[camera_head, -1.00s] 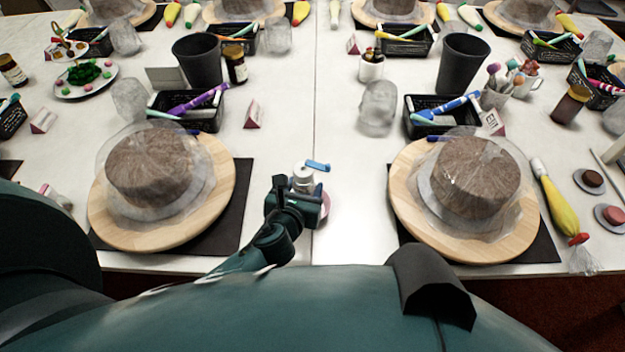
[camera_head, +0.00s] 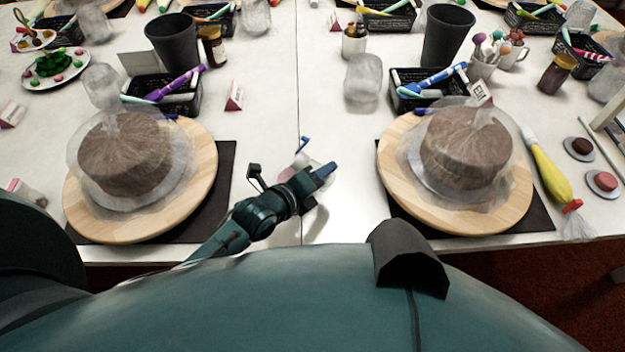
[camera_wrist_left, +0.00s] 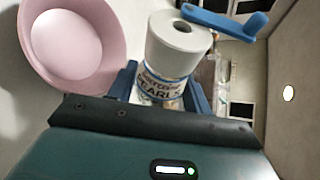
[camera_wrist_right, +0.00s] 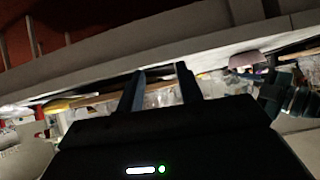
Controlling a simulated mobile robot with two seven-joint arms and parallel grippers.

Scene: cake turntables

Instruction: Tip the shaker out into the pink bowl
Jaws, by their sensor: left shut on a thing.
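The shaker (camera_wrist_left: 178,58), with a white top with a hole, a "PEARLS" label and a blue flap swung aside, stands between the fingers of my left gripper (camera_wrist_left: 165,92). The left gripper is shut on it. In the head view my left gripper (camera_head: 312,182) is rolled over and hides most of the shaker, which looks tilted. The pink bowl (camera_wrist_left: 73,42) lies close beside the shaker top in the left wrist view; in the head view it is mostly hidden under the gripper. My right gripper (camera_wrist_right: 160,82) is open and empty; its view shows the bowl (camera_wrist_right: 245,59) farther off.
Wrapped cakes on wooden turntables stand left (camera_head: 205,195) and right (camera_head: 395,185) of my left gripper. Black baskets (camera_head: 185,100) of pens and dark cups (camera_head: 172,40) stand behind. A yellow piping bag (camera_head: 548,172) lies at right. Bare white table lies between the turntables.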

